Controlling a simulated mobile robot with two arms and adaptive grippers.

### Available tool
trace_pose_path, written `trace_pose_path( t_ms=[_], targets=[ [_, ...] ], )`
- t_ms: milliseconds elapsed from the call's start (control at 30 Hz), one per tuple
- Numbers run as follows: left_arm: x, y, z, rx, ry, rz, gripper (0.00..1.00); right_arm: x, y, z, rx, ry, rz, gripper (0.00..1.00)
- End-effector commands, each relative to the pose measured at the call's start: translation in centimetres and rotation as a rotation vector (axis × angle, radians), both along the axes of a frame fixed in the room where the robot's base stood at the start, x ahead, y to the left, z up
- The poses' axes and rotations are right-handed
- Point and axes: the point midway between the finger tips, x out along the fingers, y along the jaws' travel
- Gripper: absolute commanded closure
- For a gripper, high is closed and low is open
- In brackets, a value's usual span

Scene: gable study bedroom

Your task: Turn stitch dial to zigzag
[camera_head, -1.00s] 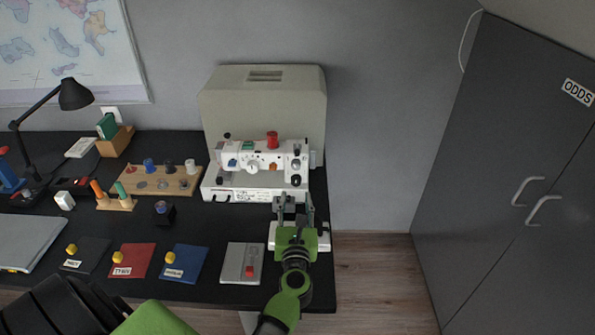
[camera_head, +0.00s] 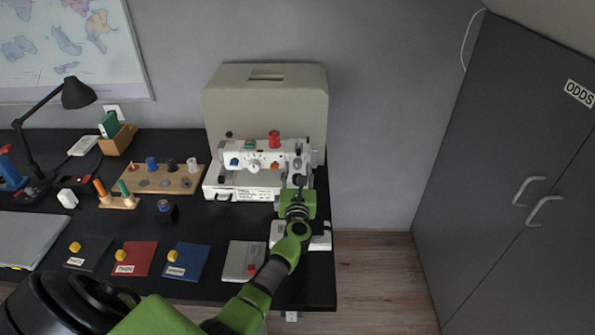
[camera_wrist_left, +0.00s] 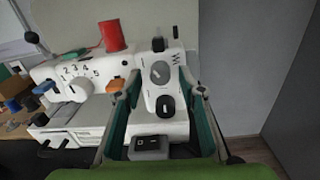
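The white sewing machine (camera_head: 262,156) stands at the back of the black table; the left wrist view shows its right end close up. There a grey oval dial (camera_wrist_left: 160,72) sits above a black knob (camera_wrist_left: 165,105), with a zigzag mark (camera_wrist_left: 183,64) to the right of the grey dial. I cannot tell the dial's setting. A white dial (camera_wrist_left: 80,88) with numbers around it is farther left. My left gripper (camera_wrist_left: 160,88) is open, its fingers on either side of the grey dial and black knob, apparently not gripping either. In the head view, my left gripper (camera_head: 298,190) covers part of the machine's right end. My right gripper is not in view.
A red spool (camera_head: 274,139) stands on top of the machine, and a beige cover (camera_head: 265,85) stands behind it. A white foot pedal (camera_head: 320,242) is at the table's right edge. A wooden bobbin rack (camera_head: 160,183) is to the left. Free floor lies right of the table.

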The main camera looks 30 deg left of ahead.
Motion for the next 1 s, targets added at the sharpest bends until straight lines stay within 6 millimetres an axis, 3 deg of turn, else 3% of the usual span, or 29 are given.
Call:
trace_pose_path(
  t_ms=[100, 267, 667, 1000],
  targets=[
    [0.0, -0.01, 0.01, 0.0, 0.0, 0.0, 0.64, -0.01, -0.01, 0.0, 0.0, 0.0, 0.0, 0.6],
    [-0.01, -0.03, 0.01, 0.0, 0.0, 0.0, 1.0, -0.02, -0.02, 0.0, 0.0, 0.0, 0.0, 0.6],
    [-0.03, -0.05, -0.01, 0.036, 0.022, 0.0, 1.0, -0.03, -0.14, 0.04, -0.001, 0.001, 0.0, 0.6],
    [-0.02, -0.07, -0.03, 0.229, 0.142, 0.0, 1.0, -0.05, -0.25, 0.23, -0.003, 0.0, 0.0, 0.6]
  ],
)
